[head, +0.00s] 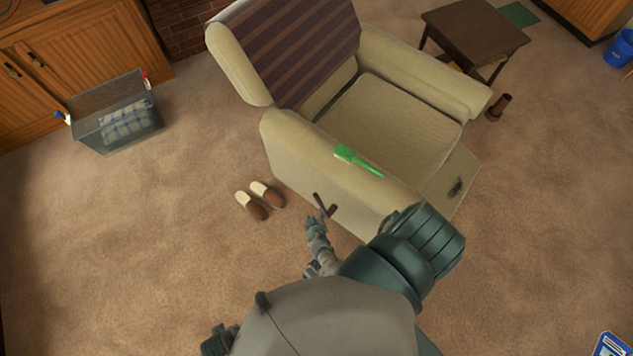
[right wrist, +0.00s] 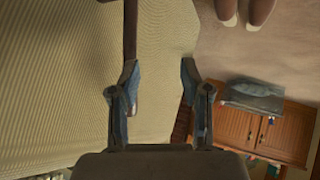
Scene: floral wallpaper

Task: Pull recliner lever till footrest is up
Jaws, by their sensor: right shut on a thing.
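The beige recliner (head: 398,108) has a striped throw (head: 300,50) over its back. Its dark brown lever (head: 321,205) is on the near side panel, and it comes down from the top in the right wrist view (right wrist: 130,30). In the right wrist view the lever lies against the left finger, with a visible gap to the other finger. The footrest panel (head: 458,172) slopes out at the chair's front below the seat; its exact angle is hard to tell.
A green handled item (head: 358,160) lies on the near armrest. Slippers (head: 260,199) lie on the carpet left of the lever. A grey bin (head: 117,130) with a folded cloth stands by the wooden cabinet. A dark side table (head: 475,40) stands behind.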

